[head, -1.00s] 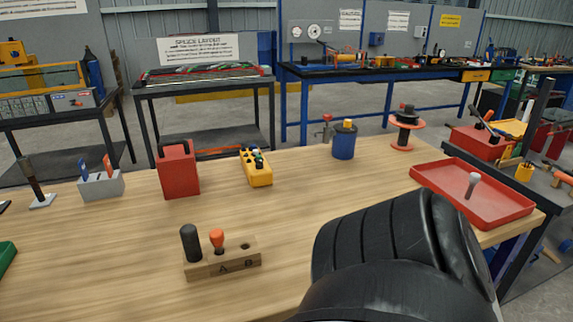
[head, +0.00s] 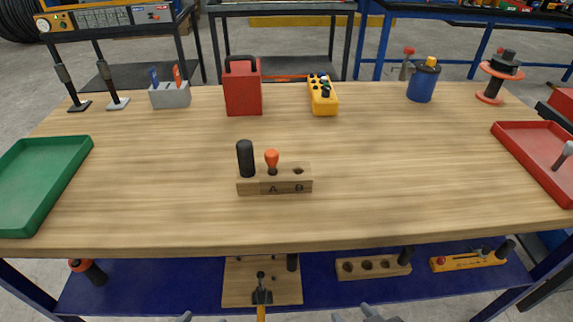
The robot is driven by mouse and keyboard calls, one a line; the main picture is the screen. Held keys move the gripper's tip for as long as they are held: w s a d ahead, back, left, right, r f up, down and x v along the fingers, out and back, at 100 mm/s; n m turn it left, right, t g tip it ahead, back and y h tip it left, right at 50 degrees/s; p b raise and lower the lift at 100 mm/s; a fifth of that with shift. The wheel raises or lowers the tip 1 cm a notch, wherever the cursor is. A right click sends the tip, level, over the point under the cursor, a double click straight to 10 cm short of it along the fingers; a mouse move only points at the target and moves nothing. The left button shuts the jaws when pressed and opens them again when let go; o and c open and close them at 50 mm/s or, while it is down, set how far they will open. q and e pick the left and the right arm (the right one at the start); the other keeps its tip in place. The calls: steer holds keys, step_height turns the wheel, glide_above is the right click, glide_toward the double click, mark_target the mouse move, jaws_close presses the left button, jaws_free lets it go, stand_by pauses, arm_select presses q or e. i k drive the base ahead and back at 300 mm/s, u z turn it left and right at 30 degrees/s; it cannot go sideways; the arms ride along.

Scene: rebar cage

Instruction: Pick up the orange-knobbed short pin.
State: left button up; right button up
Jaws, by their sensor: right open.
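The short pin with the orange knob (head: 271,156) stands upright in a small wooden block (head: 283,187) near the middle of the table. A taller black-handled pin (head: 245,158) stands close to its left in the same block. The block's right-hand hole is empty. The block's front carries letters, the left one an A. My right gripper (head: 354,315) shows only its fingertips at the bottom edge, open and empty, well below and in front of the block. Small grey tips at the bottom edge further left seem to be my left gripper (head: 205,318); most of it is cut off.
A green tray (head: 72,185) lies at the left and a red tray (head: 520,157) at the right. A red box (head: 243,95), a yellow control box (head: 322,97) and a blue container (head: 422,84) stand behind. The wooden table (head: 400,170) is clear around the block. Its front edge overhangs a blue lower shelf (head: 200,270).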

mark_target(271, 156)
steer(key=k, duration=0.5)
steer(key=z, duration=2.1)
steer(key=i, duration=1.25)
steer(key=u, duration=2.25)
